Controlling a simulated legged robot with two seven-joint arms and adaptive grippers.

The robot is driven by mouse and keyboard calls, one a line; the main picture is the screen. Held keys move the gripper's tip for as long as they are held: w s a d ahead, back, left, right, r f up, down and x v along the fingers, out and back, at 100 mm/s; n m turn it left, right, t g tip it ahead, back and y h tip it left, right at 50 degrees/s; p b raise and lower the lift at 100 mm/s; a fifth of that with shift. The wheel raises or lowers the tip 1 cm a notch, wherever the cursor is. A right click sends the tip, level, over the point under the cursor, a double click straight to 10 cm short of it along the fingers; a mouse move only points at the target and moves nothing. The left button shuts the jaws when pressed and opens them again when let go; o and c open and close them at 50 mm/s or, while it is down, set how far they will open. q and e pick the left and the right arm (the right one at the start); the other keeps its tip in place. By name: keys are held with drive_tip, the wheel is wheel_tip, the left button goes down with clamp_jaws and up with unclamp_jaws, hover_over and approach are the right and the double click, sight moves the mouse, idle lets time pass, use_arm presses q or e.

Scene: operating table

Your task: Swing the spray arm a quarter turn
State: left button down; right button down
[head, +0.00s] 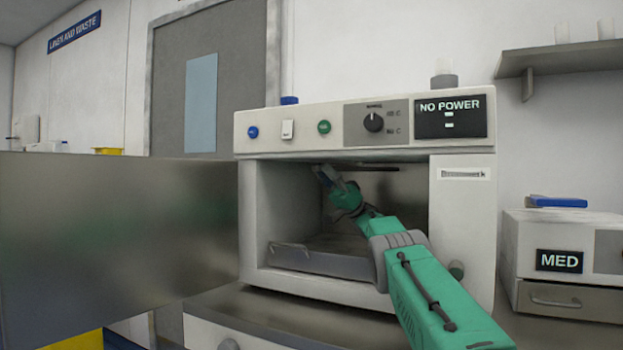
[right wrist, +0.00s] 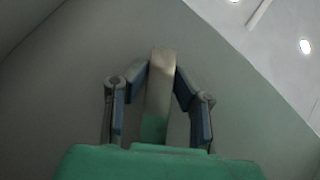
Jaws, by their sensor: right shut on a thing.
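My green right arm reaches through the open front of the white washer cabinet (head: 465,215). Its gripper (head: 325,177) is inside the chamber, up at the left near the ceiling. In the right wrist view the gripper (right wrist: 160,75) has its blue-padded fingers on both sides of a pale metal bar with a green end, which looks like the spray arm (right wrist: 161,78). The gripper is shut on it. In the head view the gripper and chamber top hide most of the bar, so its angle is hard to tell. My left gripper is not in view.
The open door (head: 115,245) fills the left side. A rack (head: 320,262) lies low in the chamber. A MED drawer unit (head: 565,262) stands at the right.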

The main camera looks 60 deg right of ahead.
drive_tip(key=shift+s, duration=0.1)
idle(0.3)
drive_tip(key=c, duration=1.4)
unclamp_jaws()
drive_tip(key=shift+d, duration=0.1)
drive_tip(key=shift+o, duration=0.2)
drive_tip(key=shift+d, duration=0.15)
